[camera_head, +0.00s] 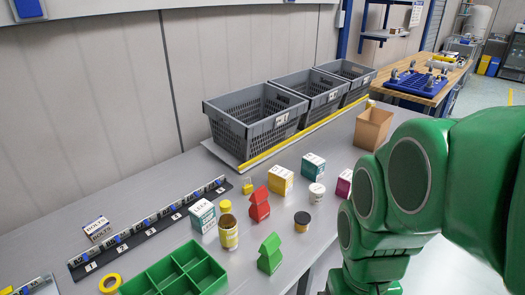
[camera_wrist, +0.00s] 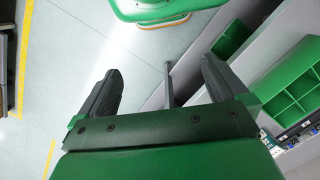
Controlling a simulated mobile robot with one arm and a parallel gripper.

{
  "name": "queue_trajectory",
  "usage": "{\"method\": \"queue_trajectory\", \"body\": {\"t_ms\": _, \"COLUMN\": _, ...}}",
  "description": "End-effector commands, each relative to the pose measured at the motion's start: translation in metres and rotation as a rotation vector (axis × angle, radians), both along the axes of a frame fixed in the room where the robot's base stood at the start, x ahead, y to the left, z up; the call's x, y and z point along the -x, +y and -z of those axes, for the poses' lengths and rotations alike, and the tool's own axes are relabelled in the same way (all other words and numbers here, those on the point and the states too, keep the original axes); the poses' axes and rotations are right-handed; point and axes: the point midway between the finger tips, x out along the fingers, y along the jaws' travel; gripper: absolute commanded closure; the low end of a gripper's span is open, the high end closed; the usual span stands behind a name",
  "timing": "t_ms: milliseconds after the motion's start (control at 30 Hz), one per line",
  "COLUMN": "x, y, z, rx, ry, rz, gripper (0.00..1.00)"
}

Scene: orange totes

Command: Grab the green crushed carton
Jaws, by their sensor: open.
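The green crushed carton (camera_head: 270,254) stands on the grey table near its front edge, right of the green divided tray (camera_head: 175,275). Its top is pinched into a slanted, roof-like shape. In the wrist view my gripper (camera_wrist: 160,68) has its two dark fingers wide apart, with nothing between them. It points at the floor and table edge. A green shape (camera_wrist: 232,38) beyond the right finger may be the carton, but I cannot tell for sure. My gripper is outside the head view, where only my green arm shows at right.
Several boxes stand farther back. Grey crates (camera_head: 250,118) line the wall side. The tray (camera_wrist: 290,97) also shows in the wrist view.

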Motion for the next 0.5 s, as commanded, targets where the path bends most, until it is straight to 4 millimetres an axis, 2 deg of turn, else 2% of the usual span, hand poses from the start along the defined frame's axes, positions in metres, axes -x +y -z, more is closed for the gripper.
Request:
{"method": "queue_trajectory", "body": {"t_ms": 233, "x": -0.01, "y": 0.009, "z": 0.007, "rx": -0.057, "ry": 0.016, "rz": -0.075, "gripper": 0.0}}
{"method": "queue_trajectory", "body": {"t_ms": 500, "x": -0.046, "y": 0.036, "z": 0.026, "rx": -0.259, "ry": 0.018, "rz": -0.31, "gripper": 0.0}}
